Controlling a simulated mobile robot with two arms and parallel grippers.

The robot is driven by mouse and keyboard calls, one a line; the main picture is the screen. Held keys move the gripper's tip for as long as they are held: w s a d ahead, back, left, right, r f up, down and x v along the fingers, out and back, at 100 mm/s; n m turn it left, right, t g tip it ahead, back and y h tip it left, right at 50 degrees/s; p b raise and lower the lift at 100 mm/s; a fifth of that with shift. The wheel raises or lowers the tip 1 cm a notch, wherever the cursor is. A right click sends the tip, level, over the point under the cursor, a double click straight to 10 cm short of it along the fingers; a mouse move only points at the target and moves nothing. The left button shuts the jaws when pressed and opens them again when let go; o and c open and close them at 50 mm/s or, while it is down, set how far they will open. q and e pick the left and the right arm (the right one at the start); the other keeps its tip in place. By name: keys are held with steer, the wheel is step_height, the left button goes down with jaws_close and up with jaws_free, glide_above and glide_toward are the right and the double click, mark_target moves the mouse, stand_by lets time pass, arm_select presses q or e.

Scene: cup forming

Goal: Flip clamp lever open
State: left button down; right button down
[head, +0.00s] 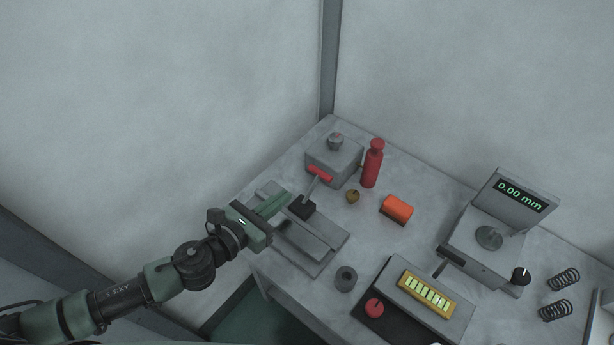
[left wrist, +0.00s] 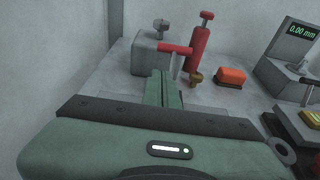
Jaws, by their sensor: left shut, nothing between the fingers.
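The clamp lever has a red handle (head: 320,174) on a grey arm that rises at a slant from a dark clamp block (head: 302,207). The block stands on a grey plate fixture (head: 322,243) near the table's left corner. My left gripper (head: 285,198) is shut and empty, its green fingers just left of the clamp block. In the left wrist view the shut fingertips (left wrist: 162,76) lie just below the red handle (left wrist: 176,48) in the picture. I cannot tell whether they touch the lever. The fingers hide part of the clamp there. My right gripper is not in view.
Behind the lever are a grey box with a knob (head: 334,160) and a red bottle (head: 372,165). A small brass piece (head: 352,196), an orange block (head: 397,209) and a dark ring (head: 345,279) are nearby. A gauge reading 0.00 mm (head: 489,230) stands to the right.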

mark_target(312, 188)
arm_select(q)
steer(key=shift+w+d, duration=0.25)
steer(key=shift+w, duration=0.15)
steer(key=p+x, duration=0.1)
steer(key=x, duration=0.8)
steer(key=shift+f, duration=0.1)
